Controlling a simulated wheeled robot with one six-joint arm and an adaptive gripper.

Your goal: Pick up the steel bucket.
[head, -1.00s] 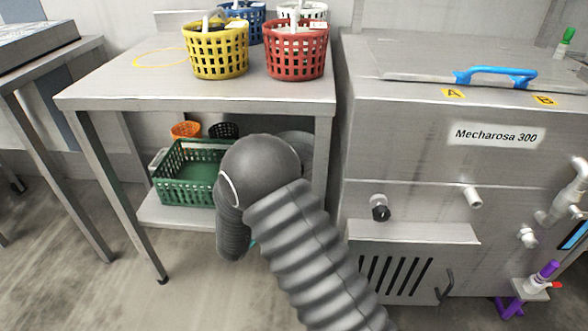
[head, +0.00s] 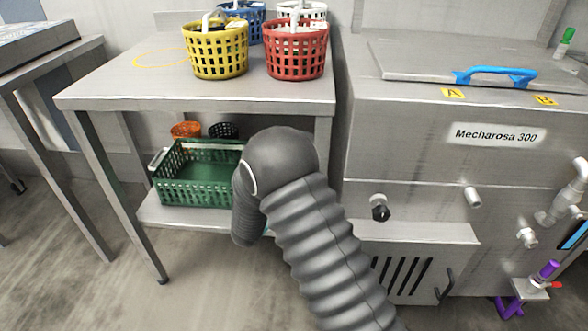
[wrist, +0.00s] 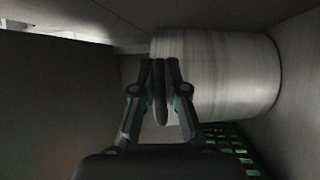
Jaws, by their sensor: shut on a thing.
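The steel bucket (wrist: 225,75) is a grey metal cylinder in the wrist view, its side filling the upper right of the picture. My gripper (wrist: 159,68) is at the bucket's left end in that view, with its two fingers closed around a thin dark part there. I cannot tell whether that part is the rim or the handle. In the head view my arm's grey rounded end and ribbed sleeve cover the right side of the lower shelf, hiding both the gripper and the bucket.
A green crate (head: 185,195) stands on the lower shelf, left of my arm; its lattice shows in the wrist view (wrist: 225,140). Small orange (head: 185,130) and black (head: 222,130) baskets are behind it. Yellow (head: 215,55) and red (head: 296,55) baskets stand on the table (head: 130,90). A steel machine (head: 420,150) is right.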

